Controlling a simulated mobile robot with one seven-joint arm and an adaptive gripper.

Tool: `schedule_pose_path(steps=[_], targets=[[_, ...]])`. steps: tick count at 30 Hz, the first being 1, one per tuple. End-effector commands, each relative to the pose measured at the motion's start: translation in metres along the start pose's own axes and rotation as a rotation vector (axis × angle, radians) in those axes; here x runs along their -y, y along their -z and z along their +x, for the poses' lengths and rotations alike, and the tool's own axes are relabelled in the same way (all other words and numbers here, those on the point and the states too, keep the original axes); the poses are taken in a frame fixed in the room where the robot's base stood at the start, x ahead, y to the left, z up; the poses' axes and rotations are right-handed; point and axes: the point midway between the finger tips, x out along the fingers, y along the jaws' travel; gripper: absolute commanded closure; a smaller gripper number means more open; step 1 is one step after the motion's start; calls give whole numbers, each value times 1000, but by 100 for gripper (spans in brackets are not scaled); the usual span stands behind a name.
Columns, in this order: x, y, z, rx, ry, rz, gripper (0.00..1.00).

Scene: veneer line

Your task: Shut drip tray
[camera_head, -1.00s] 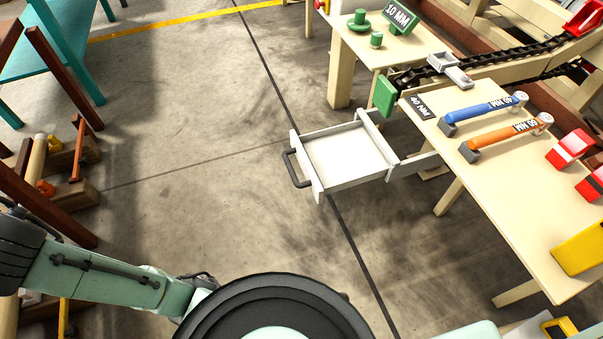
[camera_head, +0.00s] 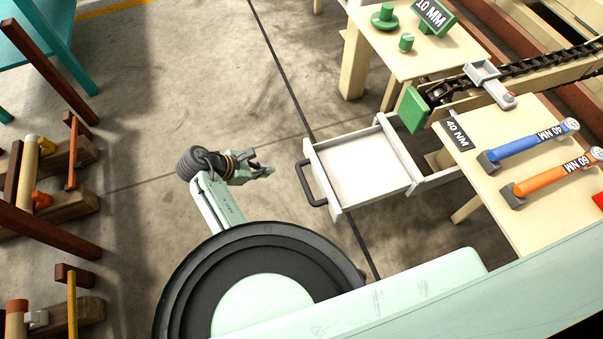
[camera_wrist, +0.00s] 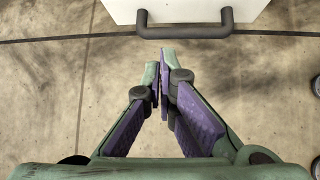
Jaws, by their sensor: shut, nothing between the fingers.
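The drip tray (camera_head: 361,167) is a shallow white drawer with a dark bar handle (camera_head: 309,184) on its left-facing front. It sticks out from under the table with the torque wrenches, pulled open. My gripper (camera_head: 268,170) is to the left of the handle, apart from it, pointing towards it. In the wrist view my gripper's fingertips (camera_wrist: 159,65) are together with nothing between them. The handle (camera_wrist: 185,30) lies just ahead of the fingertips there, in front of the tray's white front (camera_wrist: 190,10).
A table (camera_head: 500,214) with blue (camera_head: 535,142) and orange (camera_head: 550,182) torque wrenches stands right of the tray. Another table (camera_head: 375,46) with green parts is behind. Wooden racks (camera_head: 50,196) stand at the left. Concrete floor (camera_head: 170,110) between is clear.

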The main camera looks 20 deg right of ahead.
Motion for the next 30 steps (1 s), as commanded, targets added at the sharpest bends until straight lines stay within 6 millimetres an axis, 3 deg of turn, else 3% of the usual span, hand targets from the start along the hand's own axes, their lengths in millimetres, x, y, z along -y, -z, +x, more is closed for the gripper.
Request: schedule_pose_path(steps=[1, 5, 11, 21, 30], targets=[[14, -5, 9, 22, 53, -25, 100], [31, -9, 23, 44, 113, -58, 100], [34, -10, 53, 44, 116, -58, 100], [41, -15, 122, 42, 112, -56, 100], [41, -41, 142, 41, 109, -55, 100]])
